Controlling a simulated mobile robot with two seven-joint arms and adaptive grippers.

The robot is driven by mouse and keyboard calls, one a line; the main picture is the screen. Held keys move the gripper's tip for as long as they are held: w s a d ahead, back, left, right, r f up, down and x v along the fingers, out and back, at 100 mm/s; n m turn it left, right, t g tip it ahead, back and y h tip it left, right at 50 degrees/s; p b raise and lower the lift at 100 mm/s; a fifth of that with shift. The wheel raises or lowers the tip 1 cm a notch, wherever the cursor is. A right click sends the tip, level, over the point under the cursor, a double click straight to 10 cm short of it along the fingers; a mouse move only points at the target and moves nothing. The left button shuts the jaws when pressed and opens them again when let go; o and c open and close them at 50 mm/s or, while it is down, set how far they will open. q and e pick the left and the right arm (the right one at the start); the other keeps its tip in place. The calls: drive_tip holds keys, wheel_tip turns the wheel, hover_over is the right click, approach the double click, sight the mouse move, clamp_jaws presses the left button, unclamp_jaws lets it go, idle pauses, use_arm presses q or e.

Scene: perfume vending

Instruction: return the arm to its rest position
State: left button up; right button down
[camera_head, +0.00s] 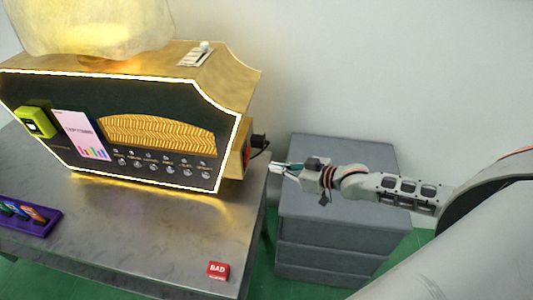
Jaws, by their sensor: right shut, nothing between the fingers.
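My right arm reaches in from the right edge, stretched toward the middle of the picture. Its gripper (274,168) is shut and empty, pointing left. In the picture it lies over the grey drawer cabinet, close to the right end of the perfume vending machine (222,165) and the table's right edge. I cannot tell whether it touches anything. The machine has a gold casing, a lit black front, a wavy gold panel and a row of small knobs. My left gripper is not in view.
The machine stands on a grey metal table (150,230). A red block marked BAD (218,270) lies near the table's front right. A purple tray (38,226) with coloured items is at left. The grey drawer cabinet (330,240) stands right of the table, below my arm.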

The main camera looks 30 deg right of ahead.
drive_tip(key=s+a+f, duration=0.8)
drive_tip(key=s+a, duration=0.2)
drive_tip(key=s+f+m+g+h, duration=0.1)
drive_tip(key=s+f+h, duration=0.3)
drive_tip(key=s, duration=0.8)
wheel_tip(320, 180, down, 3)
drive_tip(key=shift+s+a+r+m+g, duration=0.2)
drive_tip(key=shift+s+a+m+g, duration=0.15)
drive_tip(key=shift+a, duration=0.1)
